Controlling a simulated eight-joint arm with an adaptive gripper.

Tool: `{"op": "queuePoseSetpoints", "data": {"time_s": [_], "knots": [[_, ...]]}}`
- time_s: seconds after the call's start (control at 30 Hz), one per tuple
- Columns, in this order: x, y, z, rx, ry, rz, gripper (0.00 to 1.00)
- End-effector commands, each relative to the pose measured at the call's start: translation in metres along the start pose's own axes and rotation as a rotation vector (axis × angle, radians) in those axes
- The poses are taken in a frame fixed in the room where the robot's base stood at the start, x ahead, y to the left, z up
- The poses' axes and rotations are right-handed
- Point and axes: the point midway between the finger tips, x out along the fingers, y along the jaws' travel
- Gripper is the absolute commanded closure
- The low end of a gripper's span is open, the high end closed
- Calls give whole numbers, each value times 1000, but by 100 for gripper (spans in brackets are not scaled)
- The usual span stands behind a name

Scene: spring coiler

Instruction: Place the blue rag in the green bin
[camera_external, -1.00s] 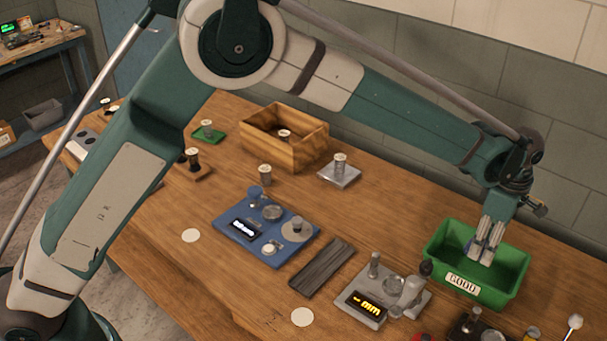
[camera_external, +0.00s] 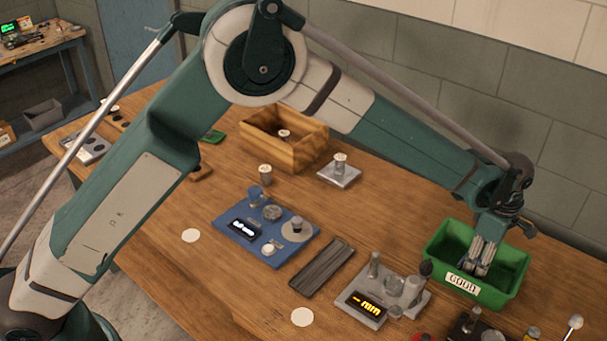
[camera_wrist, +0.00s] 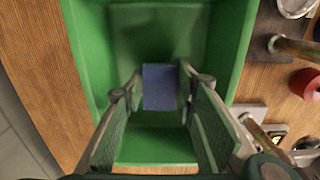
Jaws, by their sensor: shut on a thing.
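The green bin (camera_external: 512,276), with a "GOOD" label on its front, stands at the right end of the workbench. Its walls (camera_wrist: 228,60) fill much of the wrist view. My gripper (camera_external: 480,266) points down inside the bin's opening. In the wrist view my gripper (camera_wrist: 160,88) is shut on the blue rag (camera_wrist: 159,86), which shows as a small flat blue-grey patch between the fingertips. The rag is above or at the bin floor; I cannot tell whether it touches. In the external view the rag is hidden by the fingers and the bin.
A grey gauge (camera_external: 378,304) with a lit display stands left of the bin. A blue gauge base (camera_external: 285,249) and a wooden box (camera_external: 296,155) are farther left. Several small tools crowd the front right edge.

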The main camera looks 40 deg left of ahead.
Motion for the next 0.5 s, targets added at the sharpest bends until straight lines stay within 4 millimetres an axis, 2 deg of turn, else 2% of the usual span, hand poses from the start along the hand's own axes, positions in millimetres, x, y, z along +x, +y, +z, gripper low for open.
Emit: {"op": "queuePoseSetpoints", "data": {"time_s": [0.17, 0.5], "knots": [[17, 0, 0, 0, 0, 0, 80], [19, 0, 0, 0, 0, 0, 80]]}}
